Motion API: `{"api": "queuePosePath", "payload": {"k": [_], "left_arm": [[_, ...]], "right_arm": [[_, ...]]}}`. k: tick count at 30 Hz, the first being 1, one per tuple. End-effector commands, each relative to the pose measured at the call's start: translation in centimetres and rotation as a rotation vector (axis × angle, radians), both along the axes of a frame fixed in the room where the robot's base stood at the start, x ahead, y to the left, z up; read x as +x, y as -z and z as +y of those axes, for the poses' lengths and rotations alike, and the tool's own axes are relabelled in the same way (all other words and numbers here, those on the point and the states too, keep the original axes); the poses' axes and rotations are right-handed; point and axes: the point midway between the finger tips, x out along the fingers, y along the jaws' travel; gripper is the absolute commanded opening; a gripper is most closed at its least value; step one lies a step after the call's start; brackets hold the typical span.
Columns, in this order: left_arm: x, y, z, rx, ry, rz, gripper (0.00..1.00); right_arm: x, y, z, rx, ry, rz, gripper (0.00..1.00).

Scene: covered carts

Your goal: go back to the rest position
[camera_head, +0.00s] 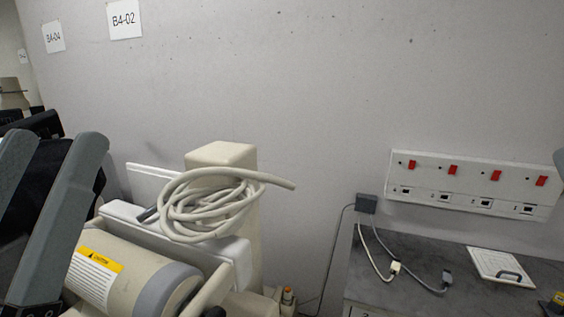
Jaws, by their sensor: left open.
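My left gripper (55,148) is at the left edge, with its two grey fingers pointing up and spread apart. It is open, and I see nothing held between the fingers. It shows in front of and to the left of a beige machine (135,275) with a yellow caution label. A coiled pale cable (215,205) lies on top of that machine, to the right of the gripper. A grey sliver (560,165) at the right edge looks like part of my right gripper; its jaws are hidden.
A grey cart top (420,290) stands at lower right, bearing a white flat panel (500,267) and two plug leads. A white socket strip (470,185) with red switches is on the grey wall (330,80). The space before the upper wall is clear.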

Motion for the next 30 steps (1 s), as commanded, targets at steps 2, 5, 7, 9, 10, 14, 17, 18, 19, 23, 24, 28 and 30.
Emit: {"api": "queuePosePath", "payload": {"k": [2, 5, 7, 9, 10, 14, 17, 18, 19, 23, 24, 28, 30], "left_arm": [[0.1, -5.8, 0.1, 0.001, -0.004, 0.001, 0.71], [0.1, -10.5, 0.1, 0.001, -0.006, 0.002, 0.71], [0.1, -14.0, 0.1, 0.002, -0.006, 0.002, 0.71], [0.1, -17.6, 0.2, 0.001, -0.007, 0.002, 0.71], [0.1, -19.1, 0.2, 0.002, -0.008, 0.002, 0.71], [0.2, -25.5, 0.2, 0.002, -0.009, 0.003, 0.71], [0.2, -29.6, 0.2, 0.002, -0.009, 0.003, 0.71], [0.2, -30.9, 0.2, 0.002, -0.009, 0.003, 0.71], [0.2, -31.6, 0.2, 0.002, -0.009, 0.003, 0.71], [0.2, -33.4, 0.2, 0.002, -0.009, 0.003, 0.71], [0.2, -33.5, 0.2, 0.003, -0.01, 0.003, 0.71], [0.2, -33.1, 0.2, 0.003, -0.01, 0.003, 0.71], [0.2, -32.5, 0.2, 0.003, -0.01, 0.003, 0.71]], "right_arm": [[0.0, -5.8, 0.0, 0.0, 0.0, 0.0, 0.5], [0.0, -10.5, 0.0, 0.0, 0.0, 0.0, 0.5], [0.0, -14.1, 0.0, 0.0, 0.0, 0.0, 0.5], [0.0, -17.6, 0.0, 0.0, 0.0, 0.0, 0.5], [0.0, -19.1, 0.0, 0.0, 0.0, 0.0, 0.5], [0.0, -25.6, 0.0, 0.0, 0.0, 0.0, 0.5], [0.0, -29.7, 0.0, 0.0, 0.0, 0.0, 0.5], [0.0, -31.0, 0.1, 0.0, 0.0, 0.0, 0.5], [0.0, -31.7, 0.0, 0.0, 0.0, 0.0, 0.5], [0.1, -33.5, 0.1, 0.0, 0.0, 0.001, 0.5], [0.1, -33.6, 0.1, 0.0, 0.0, 0.001, 0.5], [0.1, -33.2, 0.1, 0.0, 0.0, 0.001, 0.5], [0.1, -32.5, 0.1, 0.0, 0.0, 0.001, 0.5]]}}
